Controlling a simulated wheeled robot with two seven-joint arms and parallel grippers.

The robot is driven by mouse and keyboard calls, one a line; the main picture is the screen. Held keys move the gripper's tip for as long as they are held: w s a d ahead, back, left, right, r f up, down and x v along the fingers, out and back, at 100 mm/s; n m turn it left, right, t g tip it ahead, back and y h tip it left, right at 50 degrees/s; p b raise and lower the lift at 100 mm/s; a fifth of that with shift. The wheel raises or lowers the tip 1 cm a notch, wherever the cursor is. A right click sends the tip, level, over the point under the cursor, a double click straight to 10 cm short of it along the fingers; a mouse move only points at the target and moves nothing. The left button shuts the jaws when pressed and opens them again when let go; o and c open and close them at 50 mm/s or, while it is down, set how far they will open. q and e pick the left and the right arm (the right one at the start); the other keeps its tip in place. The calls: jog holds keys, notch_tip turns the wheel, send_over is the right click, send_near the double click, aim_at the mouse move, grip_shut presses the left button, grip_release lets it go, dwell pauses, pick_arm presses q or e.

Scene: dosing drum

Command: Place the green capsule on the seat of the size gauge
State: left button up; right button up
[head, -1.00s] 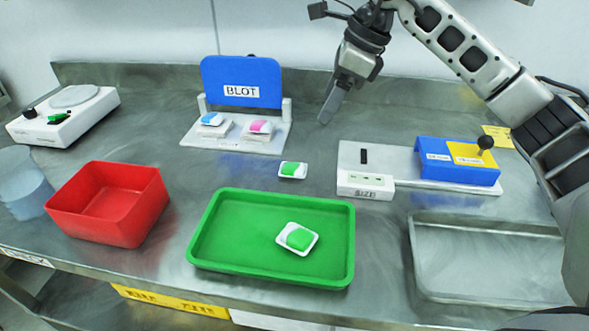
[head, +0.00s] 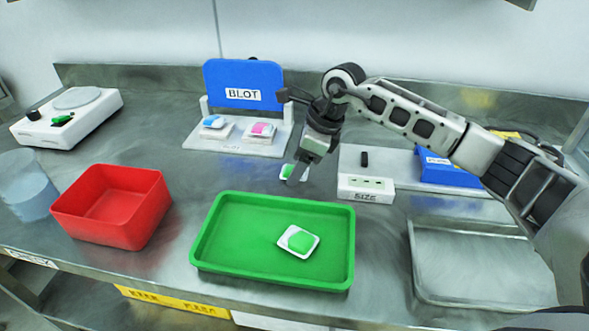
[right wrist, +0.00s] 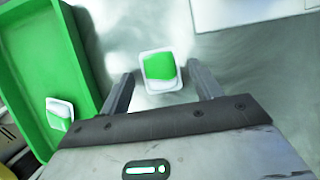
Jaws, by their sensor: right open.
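A green-and-white capsule (head: 287,170) sits on the bare table behind the green tray. My right gripper (head: 295,175) is over it, open, and partly hides it in the head view. In the right wrist view the capsule (right wrist: 160,70) shows between the two spread fingers, just beyond their tips; no contact is visible. A second green-and-white capsule (head: 298,241) lies in the green tray (head: 215,262). The size gauge (head: 366,188), a white block marked SIZE, stands right of the gripper. My arm covers part of the area behind it. My left gripper is out of view.
A blue BLOT stand (head: 243,80) at the back holds a blue and a pink capsule. A red bin (head: 115,215) stands left, a metal tray (head: 480,265) right. A blue block (head: 440,172) is partly hidden by my arm.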

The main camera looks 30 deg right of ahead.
jog(key=shift+w+a+f, duration=0.1)
jog(key=shift+f, duration=0.25)
jog(key=c, duration=1.1)
jog(key=shift+r, duration=0.15)
